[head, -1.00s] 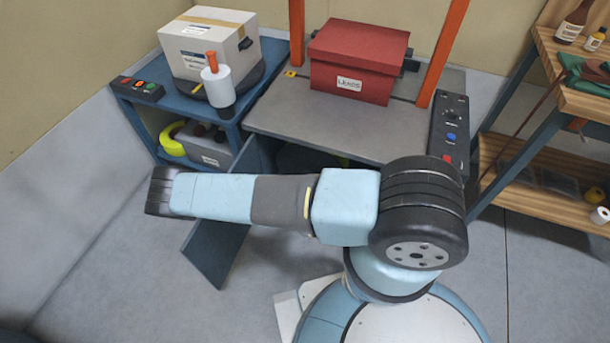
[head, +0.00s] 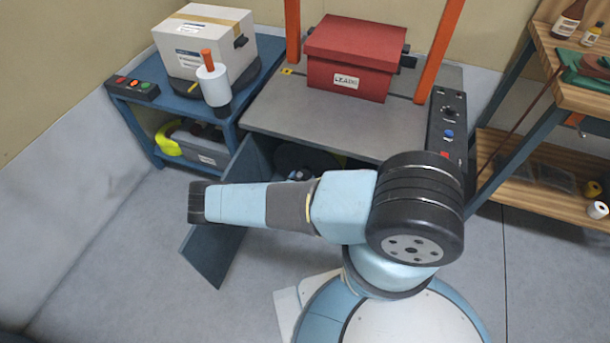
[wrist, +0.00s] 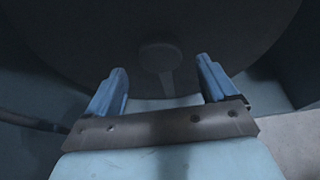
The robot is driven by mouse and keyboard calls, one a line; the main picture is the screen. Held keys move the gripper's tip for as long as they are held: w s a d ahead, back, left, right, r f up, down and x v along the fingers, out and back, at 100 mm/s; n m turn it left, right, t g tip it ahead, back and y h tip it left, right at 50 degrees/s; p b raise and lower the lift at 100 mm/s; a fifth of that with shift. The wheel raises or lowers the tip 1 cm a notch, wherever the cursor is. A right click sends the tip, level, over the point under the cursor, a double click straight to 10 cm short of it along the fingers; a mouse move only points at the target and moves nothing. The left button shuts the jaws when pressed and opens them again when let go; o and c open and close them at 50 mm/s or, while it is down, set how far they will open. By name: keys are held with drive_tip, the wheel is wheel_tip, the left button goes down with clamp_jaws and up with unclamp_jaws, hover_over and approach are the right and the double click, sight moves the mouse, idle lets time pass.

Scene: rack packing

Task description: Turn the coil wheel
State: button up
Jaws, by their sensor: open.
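The coil wheel appears to be the large dark disc (wrist: 85,35) filling the top of the wrist view. In the head view a dark round shape (head: 290,154) shows in shadow under the grey table top, partly hidden by my arm. A round knob-like piece (wrist: 160,56) with a short paler stem below it stands out near the disc's middle. My gripper (wrist: 160,78) is open, its two blue fingers on either side of the stem in the picture. I cannot tell whether they touch anything. In the head view my gripper is mostly hidden under the table.
An open panel (head: 218,235) hangs at the table's front left. A red box (head: 352,62) stands on the grey table top (head: 300,125) between orange posts. A blue shelf (head: 222,127) is at left, a wooden rack (head: 530,172) at right. The under-table space is dark.

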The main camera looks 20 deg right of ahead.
sight(306, 172)
drive_tip(key=shift+x, duration=1.75)
